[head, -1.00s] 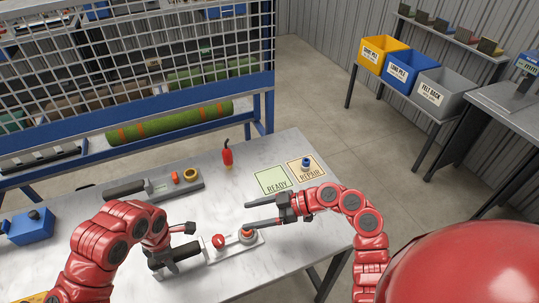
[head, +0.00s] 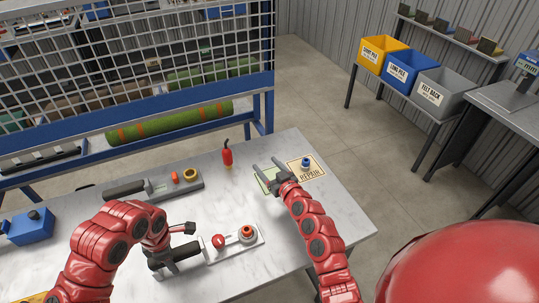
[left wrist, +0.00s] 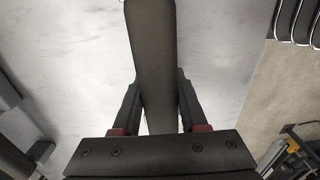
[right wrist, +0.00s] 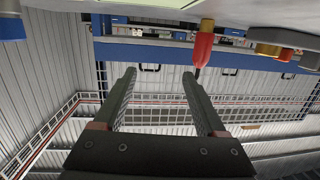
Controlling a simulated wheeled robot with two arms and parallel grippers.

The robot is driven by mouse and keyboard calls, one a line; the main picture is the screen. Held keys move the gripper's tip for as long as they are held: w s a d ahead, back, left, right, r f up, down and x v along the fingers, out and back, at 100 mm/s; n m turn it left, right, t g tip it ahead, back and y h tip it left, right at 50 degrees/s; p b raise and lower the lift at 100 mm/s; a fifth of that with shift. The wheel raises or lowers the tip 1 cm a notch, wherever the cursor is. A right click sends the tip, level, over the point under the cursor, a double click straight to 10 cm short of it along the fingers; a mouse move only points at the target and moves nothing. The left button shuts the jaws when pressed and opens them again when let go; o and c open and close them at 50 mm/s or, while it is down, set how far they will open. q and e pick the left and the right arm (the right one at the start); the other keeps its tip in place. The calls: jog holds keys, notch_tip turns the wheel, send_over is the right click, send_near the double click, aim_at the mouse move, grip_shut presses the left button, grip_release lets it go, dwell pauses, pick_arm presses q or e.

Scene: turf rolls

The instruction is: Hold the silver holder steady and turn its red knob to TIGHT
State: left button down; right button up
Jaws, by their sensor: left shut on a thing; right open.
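The silver holder (head: 233,243) lies on the table at front centre, with a red knob (head: 218,241) and a round socket with a red-orange centre (head: 247,231). My left gripper (head: 172,250) is shut on the holder's black handle (head: 163,260). In the left wrist view the dark handle (left wrist: 151,50) runs between the fingers. My right gripper (head: 266,165) is open and empty near the green READY mat (head: 263,178), away from the knob. The right wrist view shows its fingers (right wrist: 159,80) apart with nothing between them. The TIGHT marking is too small to read.
A red bottle (head: 227,154) stands at the table's back. A blue-topped part (head: 306,163) sits on the REPAIR mat (head: 317,174). Another holder (head: 150,188) lies behind, with an orange piece (head: 175,177) and a brass ring (head: 190,174). A blue box (head: 28,228) is at left.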

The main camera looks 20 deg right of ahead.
notch_tip(320, 180, up, 6)
jog(key=s+d+m+t+h, duration=0.1)
jog(key=d+m+t+h, duration=0.1)
jog(key=h, duration=0.3)
jog(key=shift+s+f+m+t, duration=0.2)
jog(key=shift+m+t, duration=0.3)
jog(key=shift+t, duration=0.3)
jog(key=shift+d, duration=0.1)
